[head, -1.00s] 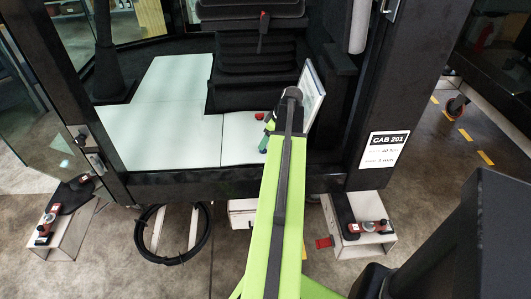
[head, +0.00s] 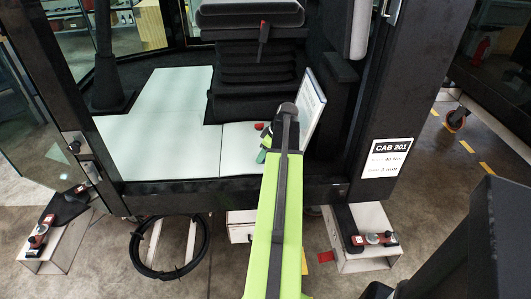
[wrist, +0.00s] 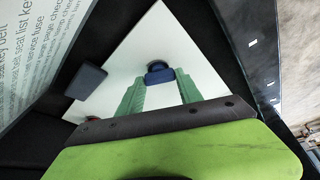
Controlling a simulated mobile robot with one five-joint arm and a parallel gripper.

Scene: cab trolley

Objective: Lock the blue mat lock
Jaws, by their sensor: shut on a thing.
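The blue mat lock (wrist: 158,74) shows in the wrist view as a blue knob with a dark round part behind it, on the white mat (wrist: 150,38). My gripper (wrist: 160,82) has its green fingers on either side of the blue knob and is shut on it. In the head view my gripper (head: 263,154) is low over the front right of the white mat (head: 165,110), mostly behind my arm. The blue lock is hidden there. Whether the lock is turned cannot be told.
A red knob (head: 259,126) sits on the mat beside my gripper. A printed panel (head: 312,105) stands upright close right of my arm. The black seat (head: 250,65) is behind, the cab's door post (head: 385,95) to the right. A dark block (wrist: 86,82) shows in the wrist view.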

